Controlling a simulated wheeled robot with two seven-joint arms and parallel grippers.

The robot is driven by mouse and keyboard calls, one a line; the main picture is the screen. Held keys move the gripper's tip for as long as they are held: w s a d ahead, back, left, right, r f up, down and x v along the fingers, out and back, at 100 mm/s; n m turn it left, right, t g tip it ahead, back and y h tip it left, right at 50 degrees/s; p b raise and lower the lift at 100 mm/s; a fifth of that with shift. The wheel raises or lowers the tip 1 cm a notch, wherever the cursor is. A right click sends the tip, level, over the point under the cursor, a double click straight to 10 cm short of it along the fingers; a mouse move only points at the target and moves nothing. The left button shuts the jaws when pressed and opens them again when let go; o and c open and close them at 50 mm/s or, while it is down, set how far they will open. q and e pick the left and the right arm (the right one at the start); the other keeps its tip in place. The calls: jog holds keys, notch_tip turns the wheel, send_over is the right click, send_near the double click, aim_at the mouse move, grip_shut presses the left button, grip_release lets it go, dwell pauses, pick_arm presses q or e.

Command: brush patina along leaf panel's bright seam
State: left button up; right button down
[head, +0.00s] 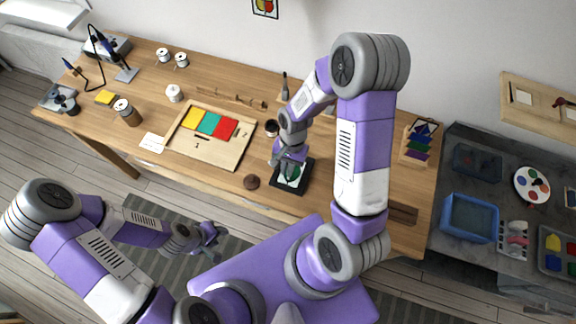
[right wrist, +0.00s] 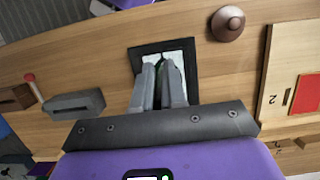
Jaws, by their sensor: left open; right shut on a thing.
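The leaf panel (head: 301,179) lies on the table near its front edge, a dark-framed square with a green leaf on a pale ground. It also shows in the right wrist view (right wrist: 190,47), partly covered by my fingers. My right gripper (head: 281,164) is over the panel's left part; in the right wrist view its fingers (right wrist: 161,68) are close together over the panel. It is shut on what is probably the brush, which is mostly hidden between the fingers. The bright seam cannot be made out. My left gripper (head: 215,240) is open and empty, off the table's front.
A dark jar (head: 272,128) stands behind the panel. A wooden board with coloured glass (head: 187,148) is further left. A rack of coloured sheets (head: 417,145) stands right. A grey side table (head: 484,180) holds trays.

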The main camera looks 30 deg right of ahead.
jog(key=shift+r+p, duration=2.45)
jog(key=shift+r, duration=0.6)
jog(key=shift+f, duration=0.1)
jog(key=shift+f, duration=0.1)
jog(key=shift+f+b, duration=0.65)
jog(key=shift+b, duration=0.05)
